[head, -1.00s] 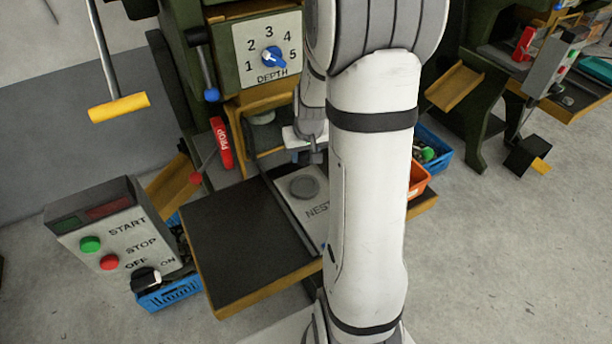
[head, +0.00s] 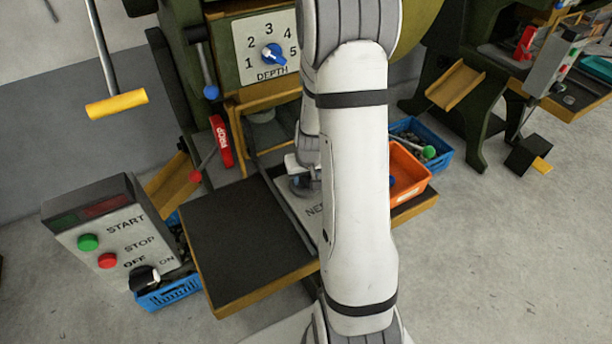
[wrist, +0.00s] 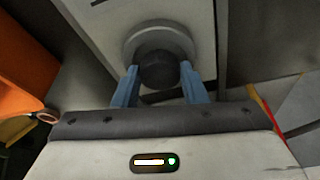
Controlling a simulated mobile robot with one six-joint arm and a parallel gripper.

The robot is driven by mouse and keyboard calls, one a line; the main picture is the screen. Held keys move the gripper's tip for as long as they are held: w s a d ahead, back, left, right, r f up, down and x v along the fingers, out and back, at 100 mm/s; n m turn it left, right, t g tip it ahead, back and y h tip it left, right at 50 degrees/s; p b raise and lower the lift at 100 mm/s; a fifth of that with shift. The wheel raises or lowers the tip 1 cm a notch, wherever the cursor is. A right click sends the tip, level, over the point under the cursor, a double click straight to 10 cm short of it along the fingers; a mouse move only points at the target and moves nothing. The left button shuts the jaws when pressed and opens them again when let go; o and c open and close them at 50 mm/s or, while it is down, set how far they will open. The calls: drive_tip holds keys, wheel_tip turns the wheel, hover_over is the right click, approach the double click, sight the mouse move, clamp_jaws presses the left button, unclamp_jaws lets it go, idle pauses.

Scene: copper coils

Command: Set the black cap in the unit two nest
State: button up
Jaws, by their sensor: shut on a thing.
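The black cap (wrist: 162,69) shows in the wrist view between the two blue fingers of my gripper (wrist: 159,88), which is shut on it. The round grey nest (wrist: 143,36) lies right behind and around the cap in that view. I cannot tell whether the cap touches the nest or is just above it. In the head view my gripper (head: 303,188) is over the light plate (head: 313,208) lettered NEST, and it hides the cap and the round nest there.
A dark table (head: 235,230) extends left of the nest plate. An orange bin (head: 408,172) is at the right, with a blue crate (head: 438,152) behind it. A START/STOP box (head: 115,235) stands at left. The red PROP lever (head: 221,142) is near the press.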

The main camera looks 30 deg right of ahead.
drive_tip(key=shift+f+b, duration=0.45)
drive_tip(key=shift+s+f, duration=0.15)
drive_tip(key=shift+f, duration=0.05)
drive_tip(key=shift+s, duration=0.1)
drive_tip(key=o, duration=0.9)
drive_tip(key=shift+s+a+f, duration=0.1)
drive_tip(key=shift+r+p, duration=0.35)
drive_tip(key=shift+r, duration=0.1)
drive_tip(key=shift+o, duration=0.2)
drive_tip(key=w+p+v, duration=0.1)
drive_tip(key=v, duration=1.1)
drive_tip(key=shift+r, duration=0.2)
drive_tip(key=s+a+r+n, duration=0.2)
drive_tip(key=s+a+r, duration=0.9)
drive_tip(key=s, duration=0.5)
drive_tip(key=shift+a+r+g+y, duration=0.3)
drive_tip(key=shift+a, duration=0.8)
